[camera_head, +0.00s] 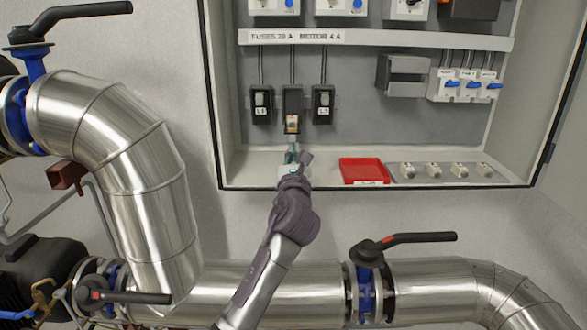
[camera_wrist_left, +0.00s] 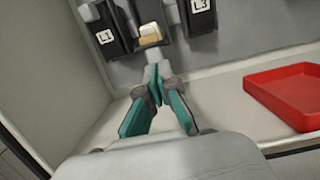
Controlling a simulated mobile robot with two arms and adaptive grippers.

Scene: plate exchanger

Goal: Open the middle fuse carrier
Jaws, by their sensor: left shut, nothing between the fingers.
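The middle fuse carrier (camera_head: 292,123) is in the cabinet, between the black holders marked L1 (camera_head: 261,104) and L3 (camera_head: 323,104). It looks tilted out and down from its dark holder, unlike the two beside it, and a cream part shows at its lower end. In the left wrist view the cream part (camera_wrist_left: 150,34) is at the top, just beyond my fingers. My left gripper (camera_head: 292,153) is shut and empty, just below the carrier; its fingertips also show in the left wrist view (camera_wrist_left: 157,80). Whether they touch the carrier, I cannot tell. My right gripper is out of view.
A red tray (camera_head: 364,170) lies on the cabinet floor to the right of my gripper, beside a plate with several small fuses (camera_head: 435,170). A grey block (camera_head: 403,76) and blue-lever breakers (camera_head: 465,86) are to the right. Large metal pipes (camera_head: 130,160) run left and below.

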